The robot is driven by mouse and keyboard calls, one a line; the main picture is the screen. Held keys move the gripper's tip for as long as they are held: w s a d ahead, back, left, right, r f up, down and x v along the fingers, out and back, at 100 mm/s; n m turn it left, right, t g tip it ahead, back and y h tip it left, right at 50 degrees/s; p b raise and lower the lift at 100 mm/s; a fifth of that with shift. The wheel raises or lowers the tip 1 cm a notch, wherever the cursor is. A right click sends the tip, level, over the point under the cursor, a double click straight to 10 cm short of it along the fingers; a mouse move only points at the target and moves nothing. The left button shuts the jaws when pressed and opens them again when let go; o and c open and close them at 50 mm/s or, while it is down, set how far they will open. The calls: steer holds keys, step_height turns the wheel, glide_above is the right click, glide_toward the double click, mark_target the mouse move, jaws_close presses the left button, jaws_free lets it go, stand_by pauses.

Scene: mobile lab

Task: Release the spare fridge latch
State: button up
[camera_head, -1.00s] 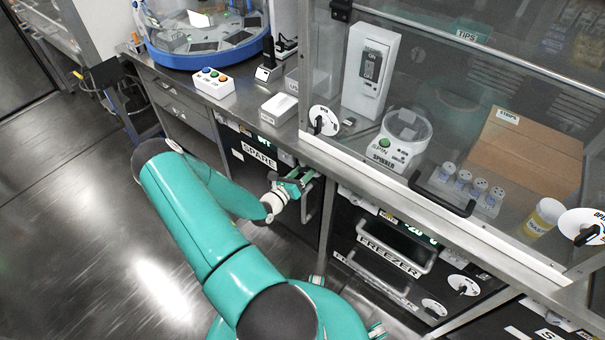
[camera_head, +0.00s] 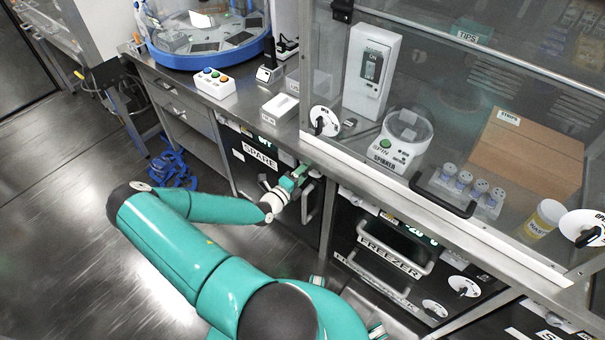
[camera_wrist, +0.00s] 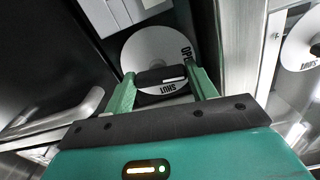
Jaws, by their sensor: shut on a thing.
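The spare fridge is the dark door with the SPARE label (camera_head: 260,156) under the bench in the head view. Its latch is a white dial (camera_wrist: 143,50) marked OPEN and SHUT in the wrist view, with a black knob (camera_wrist: 158,76) across it. The knob's white mark points between the two words. My gripper (camera_wrist: 163,82) has its green fingers on both ends of the knob and is shut on it. In the head view my gripper (camera_head: 300,174) is at the fridge's upper right corner, hiding the dial. The door looks closed.
A silver door handle (camera_wrist: 60,115) lies left of the dial in the wrist view. The freezer (camera_head: 390,250) with its own dial is to the right. The bench edge (camera_head: 345,165) overhangs the gripper.

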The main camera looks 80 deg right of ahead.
steer(key=shift+n, duration=0.7)
steer(key=o, duration=1)
steer(key=v, duration=1.3)
steer(key=shift+w+a, duration=0.2)
steer(key=shift+a, duration=0.15)
